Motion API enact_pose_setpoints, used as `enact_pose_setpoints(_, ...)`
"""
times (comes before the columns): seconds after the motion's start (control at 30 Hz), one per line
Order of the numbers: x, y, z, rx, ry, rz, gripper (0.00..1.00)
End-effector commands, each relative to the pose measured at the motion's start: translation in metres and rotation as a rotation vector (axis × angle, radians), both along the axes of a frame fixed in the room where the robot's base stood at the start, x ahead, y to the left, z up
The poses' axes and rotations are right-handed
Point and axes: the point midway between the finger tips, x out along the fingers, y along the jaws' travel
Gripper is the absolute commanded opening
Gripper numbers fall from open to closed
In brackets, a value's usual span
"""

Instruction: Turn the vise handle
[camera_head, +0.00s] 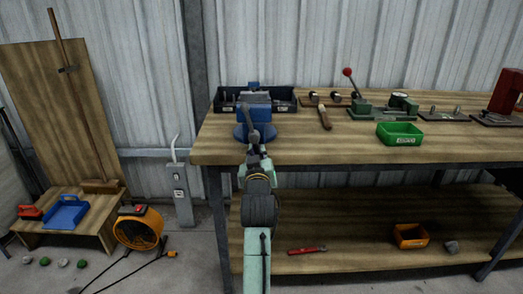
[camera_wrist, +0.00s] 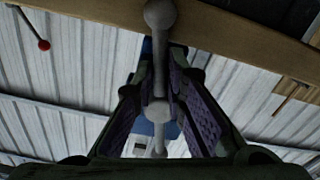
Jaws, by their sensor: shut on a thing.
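The blue bench vise (camera_head: 252,127) stands near the left end of the workbench. Its grey bar handle (camera_head: 248,114) faces me, just ahead of my gripper (camera_head: 256,153). In the wrist view, the handle (camera_wrist: 158,15) has rounded knobs and runs between the purple-padded fingers of my gripper (camera_wrist: 164,72). My gripper is shut on the handle. Blue parts of the vise (camera_wrist: 147,48) show behind the fingers. The fingers hide part of the handle, and my arm covers the lower front of the vise in the head view.
The bench top (camera_head: 350,148) carries a black bin (camera_head: 285,94) behind the vise, a wooden-handled tool (camera_head: 325,118), a green bin (camera_head: 399,134) and a green press with a red-knobbed lever (camera_head: 349,76) to the right. Below is a shelf (camera_head: 345,215). An orange fan (camera_head: 138,228) stands left.

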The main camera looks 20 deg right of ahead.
Motion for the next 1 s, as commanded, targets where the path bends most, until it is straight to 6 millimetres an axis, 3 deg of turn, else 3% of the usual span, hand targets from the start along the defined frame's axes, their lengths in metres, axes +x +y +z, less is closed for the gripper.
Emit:
enact_pose_setpoints(0.6, 0.006, 0.023, -0.001, 0.542, -0.152, 0.001, 0.00)
enact_pose_setpoints(1.0, 0.008, 0.030, 0.002, 0.753, -0.211, -0.001, 0.00)
